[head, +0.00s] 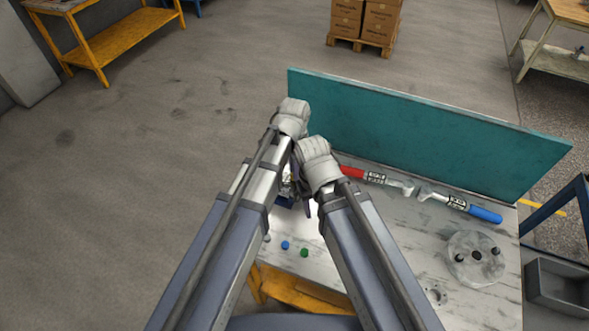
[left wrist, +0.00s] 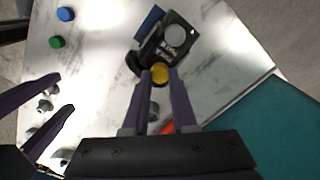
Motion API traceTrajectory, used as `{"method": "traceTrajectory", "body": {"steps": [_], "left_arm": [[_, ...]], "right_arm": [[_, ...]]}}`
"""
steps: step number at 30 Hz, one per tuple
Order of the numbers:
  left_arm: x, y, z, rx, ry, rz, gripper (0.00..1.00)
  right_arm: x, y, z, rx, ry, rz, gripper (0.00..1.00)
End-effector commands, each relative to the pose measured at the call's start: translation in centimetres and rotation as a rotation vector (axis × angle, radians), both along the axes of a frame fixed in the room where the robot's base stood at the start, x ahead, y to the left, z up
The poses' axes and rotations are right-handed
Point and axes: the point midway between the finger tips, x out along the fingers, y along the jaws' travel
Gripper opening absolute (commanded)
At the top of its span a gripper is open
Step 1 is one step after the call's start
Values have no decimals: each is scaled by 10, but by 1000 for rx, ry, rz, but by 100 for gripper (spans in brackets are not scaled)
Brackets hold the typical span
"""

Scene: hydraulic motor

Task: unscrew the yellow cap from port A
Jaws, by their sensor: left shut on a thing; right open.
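The yellow cap (left wrist: 160,74) is at the near edge of the dark hydraulic motor (left wrist: 173,38) in the left wrist view. My left gripper (left wrist: 160,84) is shut on the cap, one finger on each side. I cannot tell whether the cap is still threaded in port A. In the head view my forearms and wrists hide the cap and most of the motor. My right gripper (left wrist: 66,92) is open and empty to the left in the left wrist view, apart from the motor.
A blue cap (head: 285,245) and a green cap (head: 305,253) lie loose on the bench (head: 385,225). A red-handled wrench (head: 375,178), a blue-handled wrench (head: 460,203) and a round metal plate (head: 475,258) lie to the right. A teal panel (head: 420,130) closes off the back.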

Motion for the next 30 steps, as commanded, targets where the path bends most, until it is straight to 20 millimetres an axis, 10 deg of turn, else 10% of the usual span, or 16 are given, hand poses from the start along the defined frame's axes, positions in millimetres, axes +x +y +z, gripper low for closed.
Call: {"method": "traceTrajectory", "body": {"steps": [1, 2, 6, 17, 30], "left_arm": [[0, 0, 0, 0, 1, -1, 0], [0, 0, 0, 0, 1, -1, 28], [0, 0, 0, 0, 1, -2, 42], [0, 0, 0, 0, 0, -32, 42], [0, 0, 0, 0, 0, -632, 42]], "right_arm": [[0, 0, 0, 0, 0, 0, 50], [0, 0, 0, 0, 0, 0, 50], [0, 0, 0, 0, 0, 0, 50], [0, 0, 0, 0, 0, 0, 50], [0, 0, 0, 0, 0, 0, 50]]}}
